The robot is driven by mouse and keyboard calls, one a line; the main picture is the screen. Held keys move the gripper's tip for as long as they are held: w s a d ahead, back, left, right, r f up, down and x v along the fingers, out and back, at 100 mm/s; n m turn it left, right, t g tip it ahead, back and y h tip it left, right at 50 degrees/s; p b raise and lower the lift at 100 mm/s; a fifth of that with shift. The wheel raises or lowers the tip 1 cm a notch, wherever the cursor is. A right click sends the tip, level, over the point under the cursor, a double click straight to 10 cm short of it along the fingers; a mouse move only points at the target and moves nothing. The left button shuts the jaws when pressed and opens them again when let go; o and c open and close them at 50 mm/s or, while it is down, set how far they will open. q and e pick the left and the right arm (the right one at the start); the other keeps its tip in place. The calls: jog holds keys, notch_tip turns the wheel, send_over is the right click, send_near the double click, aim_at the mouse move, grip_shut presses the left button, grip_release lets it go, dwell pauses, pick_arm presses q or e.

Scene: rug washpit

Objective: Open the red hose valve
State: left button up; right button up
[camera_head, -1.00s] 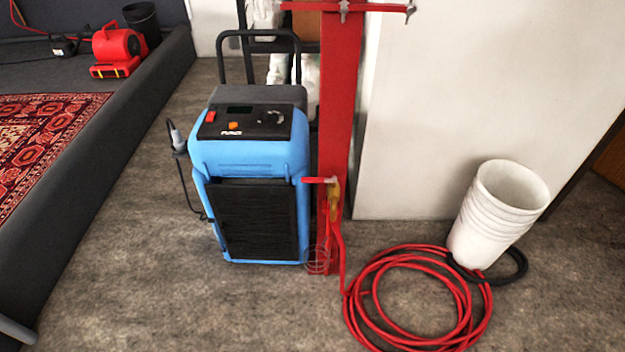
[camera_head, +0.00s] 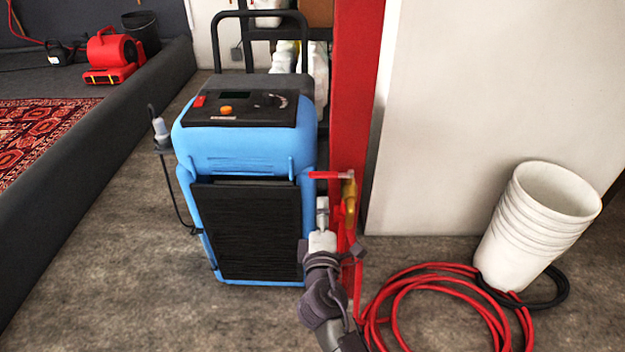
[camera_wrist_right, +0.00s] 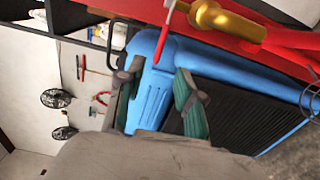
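The hose valve has a red lever (camera_head: 326,175) that points left from a brass body (camera_head: 350,196) on the front of the red post (camera_head: 357,80). In the right wrist view the lever (camera_wrist_right: 168,28) and brass body (camera_wrist_right: 228,20) show at the top. My right gripper (camera_head: 322,206) is just below the lever in the head view. In the right wrist view its two fingers (camera_wrist_right: 156,88) stand apart with nothing between them. The lever is beyond the fingertips and looks apart from them. My left gripper is in neither view.
A blue machine (camera_head: 245,150) stands close left of the post. A coiled red hose (camera_head: 440,285) lies on the floor at right, beside stacked white buckets (camera_head: 540,225). A low grey kerb (camera_head: 110,140) runs along the left. Floor between kerb and machine is clear.

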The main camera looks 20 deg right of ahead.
aim_at(323, 178)
jog(key=x, duration=1.2)
jog(key=shift+w+f+b, duration=0.1)
jog(key=shift+f+b, duration=0.05)
jog(key=shift+b, duration=0.15)
jog(key=shift+w+d, duration=0.2)
jog(key=shift+w, duration=0.3)
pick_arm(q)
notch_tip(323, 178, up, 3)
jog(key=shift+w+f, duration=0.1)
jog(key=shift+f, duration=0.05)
pick_arm(e)
grip_shut()
